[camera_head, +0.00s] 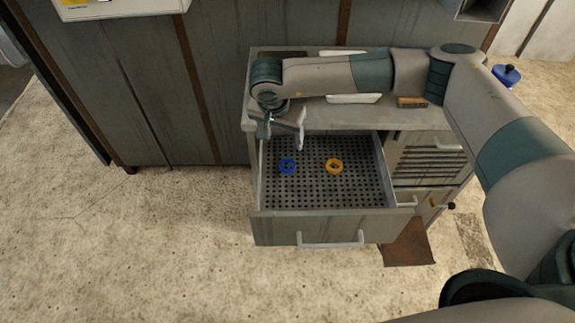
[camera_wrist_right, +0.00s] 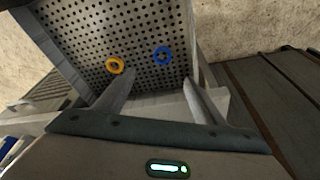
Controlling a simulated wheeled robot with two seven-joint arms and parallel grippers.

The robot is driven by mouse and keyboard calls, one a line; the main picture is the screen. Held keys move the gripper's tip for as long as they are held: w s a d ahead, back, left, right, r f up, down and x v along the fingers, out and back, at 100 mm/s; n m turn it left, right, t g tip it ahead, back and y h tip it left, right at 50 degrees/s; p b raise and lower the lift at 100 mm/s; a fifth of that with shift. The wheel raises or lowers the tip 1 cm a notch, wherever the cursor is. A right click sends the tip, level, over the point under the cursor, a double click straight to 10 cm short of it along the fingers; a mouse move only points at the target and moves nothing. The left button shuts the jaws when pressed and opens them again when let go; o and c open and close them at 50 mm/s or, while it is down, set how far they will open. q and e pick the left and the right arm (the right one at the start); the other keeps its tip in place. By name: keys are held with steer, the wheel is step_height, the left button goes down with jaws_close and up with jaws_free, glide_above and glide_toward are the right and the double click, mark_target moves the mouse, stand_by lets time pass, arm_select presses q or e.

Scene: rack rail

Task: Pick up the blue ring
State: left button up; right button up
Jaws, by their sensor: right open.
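A blue ring (camera_head: 287,166) lies on the perforated floor of the open drawer (camera_head: 334,228), toward its left side. It also shows in the right wrist view (camera_wrist_right: 162,55), beyond the fingertips. An orange ring (camera_head: 334,166) lies to its right in the same drawer. My right gripper (camera_head: 283,137) is above the back left part of the drawer. In the right wrist view its two fingers (camera_wrist_right: 158,85) are spread apart with nothing between them. Both rings lie clear of the fingers. My left gripper is not in view.
The drawer belongs to a grey cabinet with a countertop (camera_head: 322,118) behind and above it. My right arm reaches across the countertop. A tall grey cabinet (camera_head: 165,95) stands at the left. A blue object (camera_head: 507,75) is at the far right. Open floor lies in front.

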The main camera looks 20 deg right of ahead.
steer(key=p, duration=0.5)
glide_above(287, 170)
step_height(287, 170, down, 10)
steer(key=shift+s+a+f, duration=0.15)
steer(key=shift+f, duration=0.05)
steer(key=shift+w+f, duration=0.2)
steer(key=shift+f, duration=0.5)
